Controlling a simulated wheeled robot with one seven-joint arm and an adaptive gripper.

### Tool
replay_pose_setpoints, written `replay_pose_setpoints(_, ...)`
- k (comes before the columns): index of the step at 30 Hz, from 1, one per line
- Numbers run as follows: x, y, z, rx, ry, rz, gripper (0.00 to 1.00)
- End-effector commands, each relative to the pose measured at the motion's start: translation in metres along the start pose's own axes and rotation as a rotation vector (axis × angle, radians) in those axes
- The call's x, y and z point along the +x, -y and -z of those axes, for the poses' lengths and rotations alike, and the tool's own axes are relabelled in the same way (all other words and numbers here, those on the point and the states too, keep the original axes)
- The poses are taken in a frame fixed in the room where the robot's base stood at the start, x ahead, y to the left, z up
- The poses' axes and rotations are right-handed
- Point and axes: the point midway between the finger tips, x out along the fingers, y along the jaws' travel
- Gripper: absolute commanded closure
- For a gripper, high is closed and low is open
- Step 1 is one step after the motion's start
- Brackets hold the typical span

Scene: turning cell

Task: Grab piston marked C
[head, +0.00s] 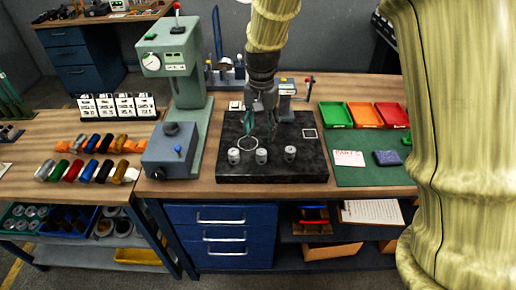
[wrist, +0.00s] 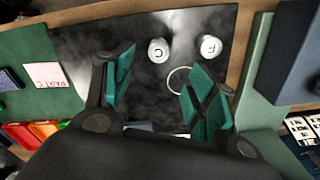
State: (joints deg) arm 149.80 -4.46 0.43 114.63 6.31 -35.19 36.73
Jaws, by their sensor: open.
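Three small silver pistons stand upright in a row on the black plate (head: 225,172). The middle piston (head: 261,156) appears to be the one whose top reads C in the wrist view (wrist: 159,50). The left piston (head: 234,156) appears to be the one marked F in the wrist view (wrist: 210,46). The right piston (head: 290,154) has no mark I can read and does not show in the wrist view. My gripper (head: 261,128) is open and empty, its green fingers above the plate behind the row. In the wrist view piston C lies beyond the gap between the fingertips (wrist: 160,78).
A white circle (head: 248,144) and a white square (head: 310,133) are marked on the plate. A green press (head: 178,65) with a blue-grey box (head: 170,152) stands left.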

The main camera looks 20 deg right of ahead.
Motion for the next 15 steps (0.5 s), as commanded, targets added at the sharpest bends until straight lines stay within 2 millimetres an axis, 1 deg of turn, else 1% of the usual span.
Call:
replay_pose_setpoints(9,0.036,-0.001,0.0,0.001,0.003,-0.002,0.43)
replay_pose_setpoints(15,0.051,0.0,0.0,-0.001,0.002,-0.001,0.43)
